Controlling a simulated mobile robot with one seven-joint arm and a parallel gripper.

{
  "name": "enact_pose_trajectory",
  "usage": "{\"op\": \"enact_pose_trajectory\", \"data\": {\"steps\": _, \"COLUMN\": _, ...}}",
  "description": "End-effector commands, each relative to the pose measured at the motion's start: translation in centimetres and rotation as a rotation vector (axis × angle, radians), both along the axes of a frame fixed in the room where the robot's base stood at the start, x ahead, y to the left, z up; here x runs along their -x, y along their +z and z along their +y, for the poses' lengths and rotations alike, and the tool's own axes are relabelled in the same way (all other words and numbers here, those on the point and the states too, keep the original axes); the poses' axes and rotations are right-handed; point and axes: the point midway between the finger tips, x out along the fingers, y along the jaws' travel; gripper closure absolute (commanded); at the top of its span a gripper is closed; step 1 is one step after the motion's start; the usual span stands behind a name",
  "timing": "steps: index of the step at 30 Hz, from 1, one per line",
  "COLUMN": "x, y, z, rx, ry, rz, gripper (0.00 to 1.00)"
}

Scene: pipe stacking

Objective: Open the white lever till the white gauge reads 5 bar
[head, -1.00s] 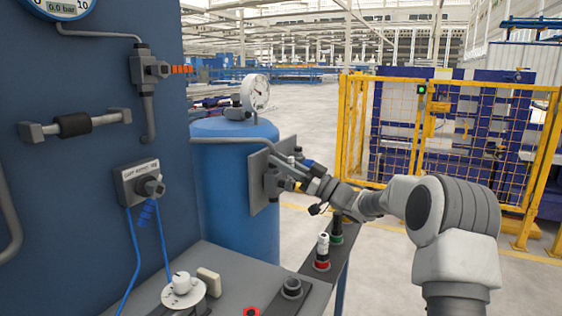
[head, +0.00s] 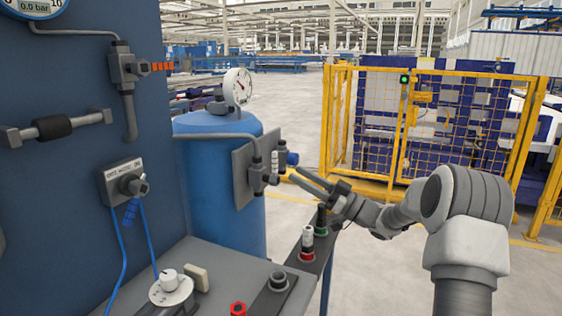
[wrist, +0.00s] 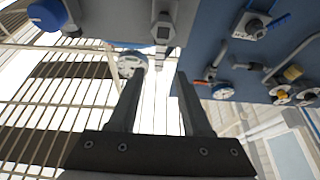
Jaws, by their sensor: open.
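The white gauge (head: 238,86) stands on top of the blue tank; its needle reading is too small to make out. In the wrist view the white gauge (wrist: 130,63) shows just beyond the left fingertip. A small white ribbed lever (head: 274,163) appears upright on the grey valve beside the tank.
A grey plate (head: 243,180) backs the valve, with a blue handle (head: 291,158) close by. An orange lever (head: 162,66) sits on the blue wall. A bench with a white knob (head: 169,284) is in front. A yellow fence (head: 330,125) stands behind.

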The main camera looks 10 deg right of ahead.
Motion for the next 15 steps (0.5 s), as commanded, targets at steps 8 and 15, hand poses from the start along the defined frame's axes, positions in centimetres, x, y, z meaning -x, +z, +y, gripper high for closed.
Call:
{"op": "enact_pose_trajectory", "data": {"steps": 8, "x": 2.5, "y": -1.9, "z": -3.8, "rx": 0.0, "ry": -0.001, "rz": 0.002, "gripper": 0.51}}
{"op": "enact_pose_trajectory", "data": {"steps": 15, "x": 3.1, "y": -2.3, "z": -4.6, "rx": -0.001, "ry": 0.0, "rz": 0.001, "gripper": 0.51}}
